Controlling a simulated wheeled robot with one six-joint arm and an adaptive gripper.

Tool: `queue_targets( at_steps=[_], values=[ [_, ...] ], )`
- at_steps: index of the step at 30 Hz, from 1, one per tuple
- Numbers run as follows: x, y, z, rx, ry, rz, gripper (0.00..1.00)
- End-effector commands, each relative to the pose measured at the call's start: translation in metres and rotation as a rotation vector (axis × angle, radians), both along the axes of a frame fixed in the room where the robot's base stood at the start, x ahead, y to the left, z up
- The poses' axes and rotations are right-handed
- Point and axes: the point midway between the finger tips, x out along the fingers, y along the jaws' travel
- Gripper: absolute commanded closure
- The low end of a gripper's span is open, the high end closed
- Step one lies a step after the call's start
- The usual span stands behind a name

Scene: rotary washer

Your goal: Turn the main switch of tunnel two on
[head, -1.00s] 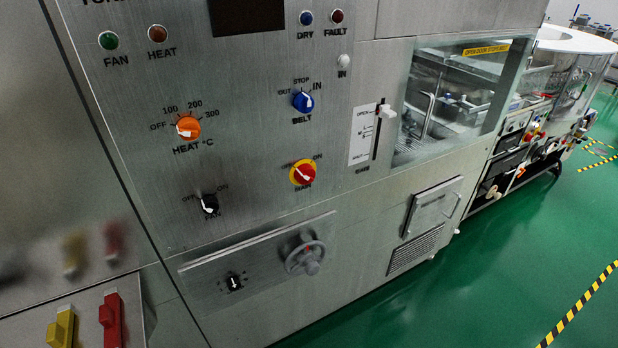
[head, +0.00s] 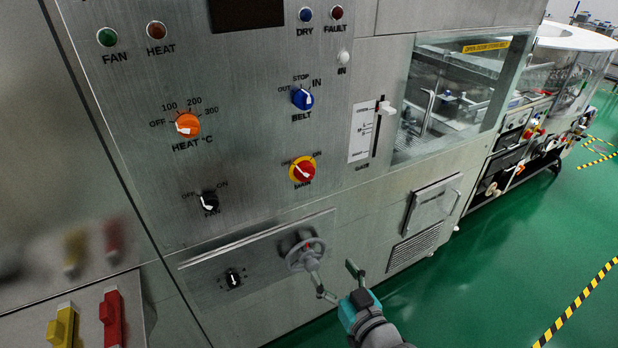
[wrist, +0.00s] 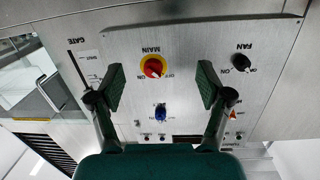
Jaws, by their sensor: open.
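The main switch (head: 303,170) is a red knob with a white pointer on a yellow disc, low on the steel panel. Its pointer leans to the upper left, toward the OFF side. In the wrist view, the switch (wrist: 153,67) appears upside down, between and beyond my fingers. My gripper (head: 338,279) is open and empty, below and to the right of the switch, apart from it. In the wrist view, the two fingers of my gripper (wrist: 160,80) are spread wide. The panel title is cut off at the top, so I cannot read the tunnel number.
A grey handwheel (head: 304,253) sits below the switch, overlapping one finger in the picture. The blue belt knob (head: 302,98), orange heat knob (head: 187,125), black fan knob (head: 209,202) and white gate slider (head: 387,108) surround it. Green floor (head: 480,270) is clear at right.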

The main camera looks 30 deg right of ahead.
Motion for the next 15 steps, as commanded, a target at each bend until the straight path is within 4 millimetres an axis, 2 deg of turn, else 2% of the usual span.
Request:
queue_targets(
  at_steps=[1, 6, 12, 15],
  values=[
    [0.015, -0.007, 0.014, -0.007, -0.019, 0.002, 0.22],
    [0.054, -0.027, 0.054, -0.028, -0.052, 0.025, 0.22],
    [0.085, -0.045, 0.095, -0.059, -0.081, 0.052, 0.22],
    [0.092, -0.05, 0.107, -0.07, -0.088, 0.061, 0.22]
  ],
)
